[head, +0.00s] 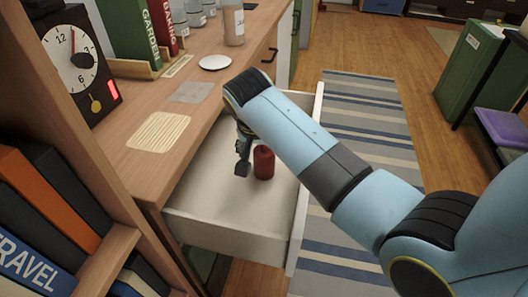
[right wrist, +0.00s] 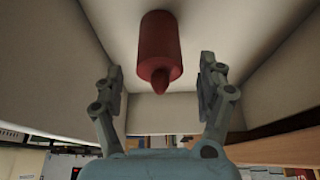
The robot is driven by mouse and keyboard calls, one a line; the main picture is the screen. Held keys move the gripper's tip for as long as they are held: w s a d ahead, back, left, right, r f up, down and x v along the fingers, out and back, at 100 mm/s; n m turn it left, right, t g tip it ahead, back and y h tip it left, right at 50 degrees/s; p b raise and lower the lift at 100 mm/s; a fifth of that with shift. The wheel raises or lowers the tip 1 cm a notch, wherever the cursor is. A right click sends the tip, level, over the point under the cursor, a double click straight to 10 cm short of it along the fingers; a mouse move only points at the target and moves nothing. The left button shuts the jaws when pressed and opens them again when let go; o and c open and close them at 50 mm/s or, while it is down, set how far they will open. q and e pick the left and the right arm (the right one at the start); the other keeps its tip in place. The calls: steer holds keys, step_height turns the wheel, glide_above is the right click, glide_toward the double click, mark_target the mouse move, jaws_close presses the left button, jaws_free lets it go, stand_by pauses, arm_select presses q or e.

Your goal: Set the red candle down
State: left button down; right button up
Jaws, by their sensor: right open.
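The red candle (head: 263,162) stands upright on the floor of the open white drawer (head: 213,230). My right gripper (head: 243,160) is inside the drawer, just left of the candle in the head view. In the right wrist view the candle (right wrist: 160,50) lies ahead of the open fingers (right wrist: 160,85), with a gap on either side, and nothing is held. The finger ends are partly hard to make out in the head view. My left gripper is not in view.
A wooden counter (head: 200,125) above the drawer bears a slatted mat (head: 160,132), a white dish (head: 215,62), a jar (head: 233,25) and a clock (head: 75,60). A bookshelf is at the left. The striped rug (head: 365,115) right of the drawer is clear.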

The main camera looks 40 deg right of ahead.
steer(key=p+v, duration=0.1)
steer(key=v, duration=0.6)
stand_by(0.3)
